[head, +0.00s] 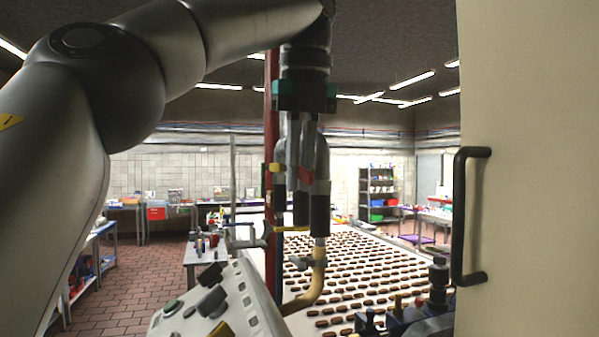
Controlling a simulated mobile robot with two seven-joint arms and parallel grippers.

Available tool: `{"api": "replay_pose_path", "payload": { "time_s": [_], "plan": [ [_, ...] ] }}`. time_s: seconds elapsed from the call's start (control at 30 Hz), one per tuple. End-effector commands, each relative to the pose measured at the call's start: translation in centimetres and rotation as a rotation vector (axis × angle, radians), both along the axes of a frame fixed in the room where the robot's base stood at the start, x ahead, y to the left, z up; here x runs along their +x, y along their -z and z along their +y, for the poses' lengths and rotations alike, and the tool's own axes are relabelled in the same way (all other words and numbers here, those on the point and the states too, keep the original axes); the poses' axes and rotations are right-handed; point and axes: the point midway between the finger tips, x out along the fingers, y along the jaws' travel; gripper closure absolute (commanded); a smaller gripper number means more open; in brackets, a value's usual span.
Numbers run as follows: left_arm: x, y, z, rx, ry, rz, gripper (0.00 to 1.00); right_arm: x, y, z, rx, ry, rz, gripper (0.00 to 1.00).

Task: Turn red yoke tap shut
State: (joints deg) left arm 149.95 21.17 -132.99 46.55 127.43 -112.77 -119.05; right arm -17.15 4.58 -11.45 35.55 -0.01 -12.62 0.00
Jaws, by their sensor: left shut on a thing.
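My left gripper (300,222) hangs down in the middle of the head view, in front of a dark red upright pipe (272,120). Its fingers are close about a thing that they largely hide. A small red part (306,176), which looks like the red yoke tap, shows between the finger links; its full shape and angle are hidden. A yellow part (277,167) sticks out beside the pipe, left of the gripper. A brass-coloured bent pipe (318,278) with a small metal lever (301,262) is just below the fingertips. My right gripper is not seen.
A pale control panel (235,300) with buttons stands below left. A wide belt of brown biscuits (345,270) runs behind. A cream panel with a dark handle (460,215) closes off the right. Dark machine parts (425,315) sit at bottom right.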

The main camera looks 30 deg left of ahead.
Motion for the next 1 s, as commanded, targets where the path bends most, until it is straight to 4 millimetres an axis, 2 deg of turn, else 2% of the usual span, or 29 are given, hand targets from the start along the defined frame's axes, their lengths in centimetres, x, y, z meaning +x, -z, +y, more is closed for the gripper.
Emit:
{"api": "replay_pose_path", "payload": {
  "time_s": [0.87, 0.9, 1.0],
  "plan": [
    [-0.05, 0.28, -0.11, -0.064, 0.003, 0.071, 1.00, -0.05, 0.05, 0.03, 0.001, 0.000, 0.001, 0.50],
    [-0.05, 0.29, -0.11, -0.064, 0.003, 0.071, 0.90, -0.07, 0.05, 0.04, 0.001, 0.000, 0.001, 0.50],
    [-0.05, 0.23, -0.09, -0.064, 0.002, 0.068, 0.79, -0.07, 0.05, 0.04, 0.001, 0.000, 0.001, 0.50]
  ]
}}
